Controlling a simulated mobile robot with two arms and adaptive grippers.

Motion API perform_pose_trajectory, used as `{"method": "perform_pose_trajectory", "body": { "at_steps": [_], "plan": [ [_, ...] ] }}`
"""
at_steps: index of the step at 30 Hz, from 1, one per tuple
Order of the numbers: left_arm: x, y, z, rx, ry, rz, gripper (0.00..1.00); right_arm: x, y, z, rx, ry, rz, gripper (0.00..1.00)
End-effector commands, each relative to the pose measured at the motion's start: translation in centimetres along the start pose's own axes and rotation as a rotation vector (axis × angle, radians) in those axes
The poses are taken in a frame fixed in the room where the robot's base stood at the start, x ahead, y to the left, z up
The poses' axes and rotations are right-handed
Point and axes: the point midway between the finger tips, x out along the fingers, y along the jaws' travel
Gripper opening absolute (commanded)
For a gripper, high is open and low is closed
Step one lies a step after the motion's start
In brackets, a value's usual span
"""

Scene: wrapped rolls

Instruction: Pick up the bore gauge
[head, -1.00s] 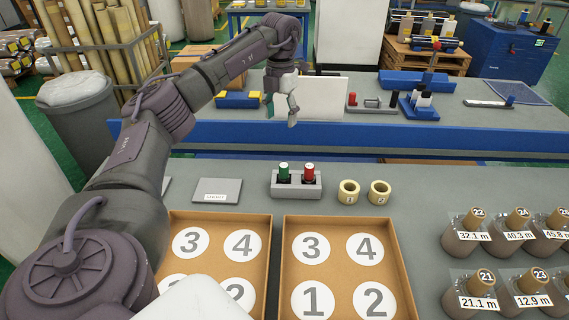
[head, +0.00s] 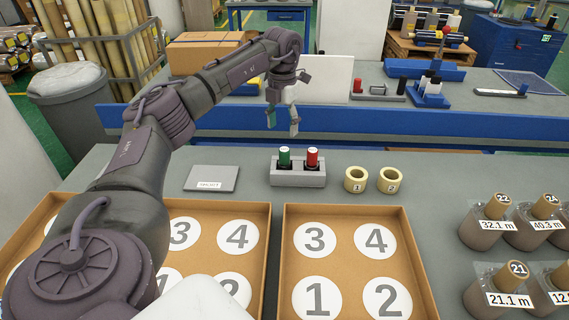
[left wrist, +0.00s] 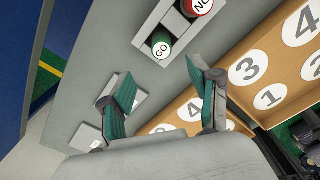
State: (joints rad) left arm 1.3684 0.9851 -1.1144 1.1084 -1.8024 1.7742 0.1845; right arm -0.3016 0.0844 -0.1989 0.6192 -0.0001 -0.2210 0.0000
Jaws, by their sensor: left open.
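A green plug gauge marked GO (head: 284,158) and a red one marked NO (head: 312,158) stand upright side by side in a grey block (head: 298,178) on the near bench. I cannot tell whether both together are the bore gauge. In the left wrist view, the green GO end (left wrist: 161,45) and red end (left wrist: 198,6) lie at the top, beyond the fingers. My left gripper (head: 283,120) is open and empty, raised behind the block in the head view and touching neither gauge. Its spread fingers show in the left wrist view (left wrist: 160,85). My right gripper is not in view.
Two cream rings (head: 356,180) (head: 390,180) stand right of the block. A grey labelled plate (head: 211,178) lies left of it. Two numbered cardboard trays (head: 278,250) (head: 60,207) lie in front. Several wrapped rolls (head: 482,231) stand at right. A blue-edged bench (head: 400,122) is behind.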

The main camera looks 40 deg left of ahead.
Motion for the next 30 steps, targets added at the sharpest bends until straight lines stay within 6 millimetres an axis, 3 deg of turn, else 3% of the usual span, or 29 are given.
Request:
{"method": "perform_pose_trajectory", "body": {
  "at_steps": [7, 14, 24, 30],
  "plan": [
    [4.6, 0.0, -0.1, 0.000, 0.004, 0.000, 0.62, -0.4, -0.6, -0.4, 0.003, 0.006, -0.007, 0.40],
    [6.2, -0.1, 0.0, 0.000, 0.002, 0.000, 0.62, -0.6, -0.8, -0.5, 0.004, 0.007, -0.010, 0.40],
    [10.7, -0.4, 0.2, 0.000, 0.002, 0.000, 0.62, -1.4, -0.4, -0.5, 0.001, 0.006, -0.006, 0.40],
    [11.0, -0.4, 0.2, 0.000, 0.000, 0.000, 0.62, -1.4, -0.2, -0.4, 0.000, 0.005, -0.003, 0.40]
  ]
}}
